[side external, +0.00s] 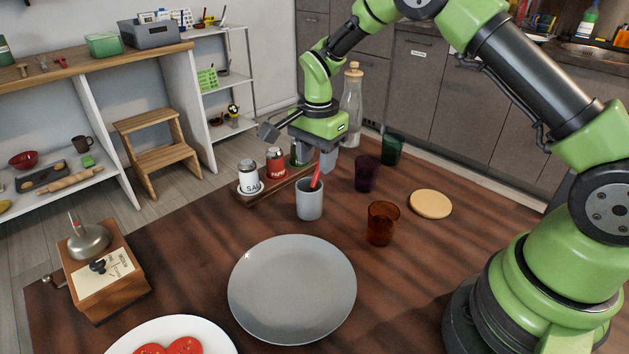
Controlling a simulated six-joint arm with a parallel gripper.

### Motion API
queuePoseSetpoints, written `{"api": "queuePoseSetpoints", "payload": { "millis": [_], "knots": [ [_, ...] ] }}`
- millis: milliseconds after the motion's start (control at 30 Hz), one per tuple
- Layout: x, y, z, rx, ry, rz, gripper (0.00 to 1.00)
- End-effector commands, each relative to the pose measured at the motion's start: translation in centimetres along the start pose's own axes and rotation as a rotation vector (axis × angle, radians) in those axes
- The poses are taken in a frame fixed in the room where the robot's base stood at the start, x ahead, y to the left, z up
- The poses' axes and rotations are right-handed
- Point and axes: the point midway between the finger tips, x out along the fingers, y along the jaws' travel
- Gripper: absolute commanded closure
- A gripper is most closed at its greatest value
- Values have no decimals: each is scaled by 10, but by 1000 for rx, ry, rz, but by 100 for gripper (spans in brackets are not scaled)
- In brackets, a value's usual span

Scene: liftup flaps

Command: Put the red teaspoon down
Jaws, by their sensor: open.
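The red teaspoon (316,177) stands in a grey cup (309,200) on the dark wooden table, its red end showing above the rim and leaning slightly right. Its lower part is hidden inside the cup. My gripper (313,156) is open and points down, above and behind the cup in the picture. One pale finger shows to the right of the spoon's top. The other finger is hard to make out among the shakers. The spoon's top appears close to the gripper, but I cannot tell whether they touch.
A wooden tray (244,199) with shakers stands left of the cup. A purple glass (367,174), a green glass (392,149), an amber glass (381,224) and a round coaster (430,204) are to the right. A bottle (352,105) stands behind. A grey plate (292,290) lies in front.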

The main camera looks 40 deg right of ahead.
Motion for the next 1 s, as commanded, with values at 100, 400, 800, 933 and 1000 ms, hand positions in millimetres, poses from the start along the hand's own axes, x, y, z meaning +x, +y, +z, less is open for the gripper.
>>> {"api": "queuePoseSetpoints", "payload": {
  "millis": [100,400,800,933,1000],
  "knots": [
    [19,0,1,0,-1,2,57],
    [30,-1,1,0,-1,-4,57],
    [30,-1,1,-1,-1,-4,100],
    [29,-1,1,-1,-1,-5,100],
    [26,-1,1,-1,-1,-6,100]
  ]
}}
